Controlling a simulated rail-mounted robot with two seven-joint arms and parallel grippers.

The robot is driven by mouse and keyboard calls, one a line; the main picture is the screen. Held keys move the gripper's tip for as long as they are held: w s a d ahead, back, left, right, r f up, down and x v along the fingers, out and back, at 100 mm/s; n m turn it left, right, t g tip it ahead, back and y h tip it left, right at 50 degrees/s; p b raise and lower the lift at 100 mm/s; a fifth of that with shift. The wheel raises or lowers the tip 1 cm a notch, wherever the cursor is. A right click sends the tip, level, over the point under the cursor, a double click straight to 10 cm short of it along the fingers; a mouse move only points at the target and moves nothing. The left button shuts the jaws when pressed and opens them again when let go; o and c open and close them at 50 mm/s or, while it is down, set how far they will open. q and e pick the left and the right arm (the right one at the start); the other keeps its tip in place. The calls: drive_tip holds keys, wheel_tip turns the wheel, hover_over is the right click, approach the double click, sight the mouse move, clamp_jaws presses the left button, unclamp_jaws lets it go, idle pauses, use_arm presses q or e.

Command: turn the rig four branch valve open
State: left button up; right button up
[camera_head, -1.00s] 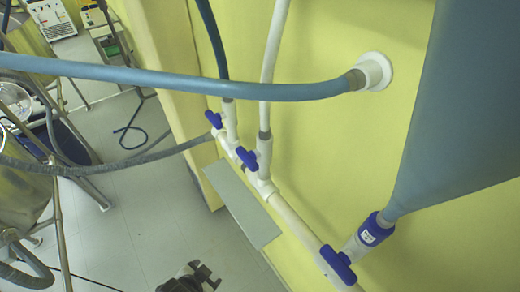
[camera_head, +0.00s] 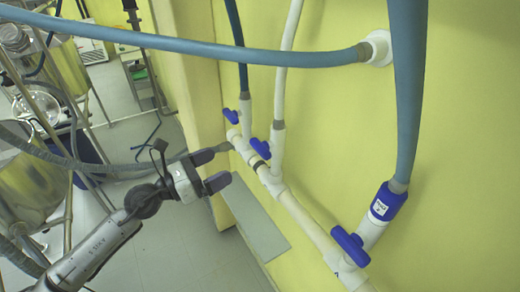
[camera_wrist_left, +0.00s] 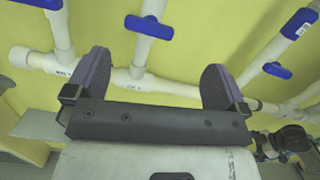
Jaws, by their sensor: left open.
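Several blue valve handles sit on white wall pipes. In the head view there is a far handle (camera_head: 231,117), a middle handle (camera_head: 260,148) and a near handle (camera_head: 350,245). The near branch has a blue coupling (camera_head: 387,203) with a small white label that I cannot read. I cannot tell which handle is rig four's. My left gripper (camera_head: 212,170) is open and empty, left of the middle handle and apart from the pipe. In the left wrist view, a blue handle (camera_wrist_left: 149,27) shows beyond the gap between the fingers (camera_wrist_left: 157,66). My right gripper is not in view.
A blue hose (camera_head: 200,44) crosses above the gripper to a wall port (camera_head: 377,47). A grey hose (camera_head: 110,168) runs behind it. A flat grey panel (camera_head: 255,222) lies below the pipe. Steel vessels (camera_head: 30,190) stand at the left.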

sight(256, 147)
use_arm(q)
drive_tip(key=shift+m+g+y, duration=0.4)
drive_tip(key=shift+m+g, duration=0.1)
drive_tip(key=shift+m, duration=0.3)
drive_tip(key=p+x, duration=0.1)
drive_tip(key=x, duration=0.3)
drive_tip(key=p+x, duration=0.1)
drive_tip(key=x, duration=0.3)
drive_tip(key=w+p+x, duration=0.1)
drive_tip(key=x, duration=0.3)
drive_tip(key=shift+w+a, duration=0.15)
drive_tip(key=shift+w+d, duration=0.3)
drive_tip(key=shift+d, duration=0.15)
drive_tip(key=shift+c, duration=0.5)
